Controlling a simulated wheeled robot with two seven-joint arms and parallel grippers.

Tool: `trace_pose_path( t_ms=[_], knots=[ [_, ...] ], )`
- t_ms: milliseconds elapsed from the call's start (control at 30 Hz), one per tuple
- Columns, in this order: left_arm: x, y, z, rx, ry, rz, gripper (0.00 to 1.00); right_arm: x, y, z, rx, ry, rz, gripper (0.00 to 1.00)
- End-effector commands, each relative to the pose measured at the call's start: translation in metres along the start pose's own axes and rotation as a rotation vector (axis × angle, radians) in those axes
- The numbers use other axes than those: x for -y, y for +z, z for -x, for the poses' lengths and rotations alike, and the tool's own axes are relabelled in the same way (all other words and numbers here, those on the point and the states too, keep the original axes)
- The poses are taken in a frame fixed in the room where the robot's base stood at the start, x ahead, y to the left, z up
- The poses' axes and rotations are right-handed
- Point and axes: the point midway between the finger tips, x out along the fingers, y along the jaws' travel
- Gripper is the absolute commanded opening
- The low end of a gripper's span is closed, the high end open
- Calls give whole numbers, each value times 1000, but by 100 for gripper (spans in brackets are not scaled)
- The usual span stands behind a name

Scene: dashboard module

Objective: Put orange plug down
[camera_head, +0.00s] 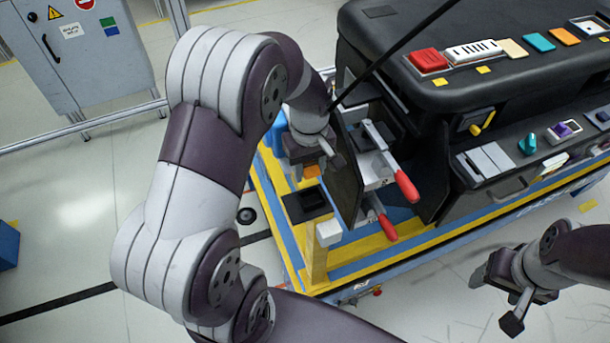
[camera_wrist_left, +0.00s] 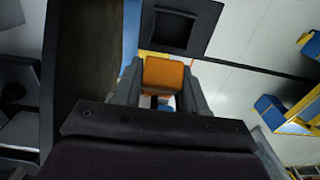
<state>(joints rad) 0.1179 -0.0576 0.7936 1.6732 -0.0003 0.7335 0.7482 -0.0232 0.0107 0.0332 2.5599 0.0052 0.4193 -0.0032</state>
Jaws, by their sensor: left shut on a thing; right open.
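The orange plug (camera_wrist_left: 163,76) sits between the two fingers of my left gripper (camera_wrist_left: 163,92) in the left wrist view, and the gripper is shut on it. In the head view my left gripper (camera_head: 318,160) is beside the dashboard's left end, and a bit of the orange plug (camera_head: 312,171) shows below it. The plug's underside is hidden. A black square holder (camera_head: 305,206) lies on the yellow and blue platform close to the plug; it also shows in the left wrist view (camera_wrist_left: 174,28). My right gripper (camera_head: 495,300) is open and empty at the lower right.
The black dashboard module (camera_head: 435,95) stands right of my left gripper. A dark upright panel (camera_head: 347,170) and clamps with red handles (camera_head: 406,186) are close beside it. A white-topped post (camera_head: 328,233) stands at the platform's front corner. A grey cabinet (camera_head: 85,50) is at the back left.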

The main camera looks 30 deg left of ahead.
Motion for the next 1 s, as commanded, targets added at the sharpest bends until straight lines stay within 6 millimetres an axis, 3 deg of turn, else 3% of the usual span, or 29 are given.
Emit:
trace_pose_path(
  t_ms=[333,700,733,800,1000],
  knots=[
    [8,-4,-39,0,0,-1,10,0,-2,14,0,0,0,67],
    [7,-4,-46,0,1,-1,10,0,-1,9,0,0,0,67],
    [7,-4,-46,-1,1,-1,48,0,-1,9,1,0,0,67],
    [7,-4,-46,-1,1,-1,67,0,-1,10,1,0,0,67],
    [7,-4,-46,-1,1,-1,67,0,-1,10,0,0,0,67]
  ],
)
